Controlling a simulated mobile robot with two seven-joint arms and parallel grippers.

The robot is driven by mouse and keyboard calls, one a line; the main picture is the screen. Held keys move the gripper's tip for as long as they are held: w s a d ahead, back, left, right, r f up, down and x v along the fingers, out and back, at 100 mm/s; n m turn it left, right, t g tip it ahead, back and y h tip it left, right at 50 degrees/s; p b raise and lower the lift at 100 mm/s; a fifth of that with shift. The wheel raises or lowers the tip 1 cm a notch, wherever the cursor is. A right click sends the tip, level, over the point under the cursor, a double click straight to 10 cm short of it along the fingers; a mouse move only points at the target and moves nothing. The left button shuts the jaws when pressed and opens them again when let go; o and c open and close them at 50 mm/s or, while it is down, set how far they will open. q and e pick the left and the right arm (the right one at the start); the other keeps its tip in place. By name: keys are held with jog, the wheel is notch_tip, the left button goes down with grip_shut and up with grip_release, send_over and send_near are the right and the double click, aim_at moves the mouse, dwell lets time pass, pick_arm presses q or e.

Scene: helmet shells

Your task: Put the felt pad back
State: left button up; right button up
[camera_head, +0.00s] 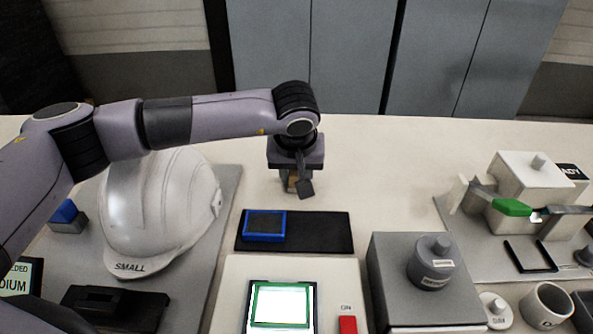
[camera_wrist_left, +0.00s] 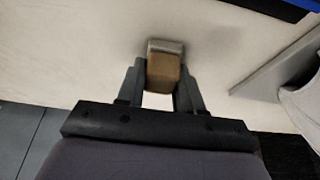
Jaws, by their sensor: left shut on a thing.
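My left gripper (camera_head: 295,183) is above the pale table, beyond the black mat. It is shut on a small tan block (camera_head: 292,181) with a grey end, which looks like the felt pad. In the left wrist view the block (camera_wrist_left: 163,70) sits between the two fingers of the gripper (camera_wrist_left: 160,88), its grey end pointing away from the palm. I cannot tell whether that end touches the table. A blue-rimmed tray with a dark inside (camera_head: 264,226) lies on the left part of the black mat (camera_head: 325,232). My right gripper is not in view.
A white helmet shell (camera_head: 160,212) marked SMALL stands on a grey board at left. A device with a lit screen (camera_head: 282,305) and red switch (camera_head: 347,325) is in front. A grey box (camera_head: 410,290) and a white fixture with a green part (camera_head: 512,208) are at right. The table behind the mat is clear.

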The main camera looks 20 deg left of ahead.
pick_arm(q)
jog(key=shift+f, duration=0.1)
jog(key=shift+f, duration=0.15)
jog(key=o, duration=1)
jog(key=shift+r, duration=0.2)
jog(key=shift+r, duration=0.25)
jog(key=v, duration=1.1)
jog(key=shift+s+r, duration=0.2)
jog(key=shift+r, duration=0.15)
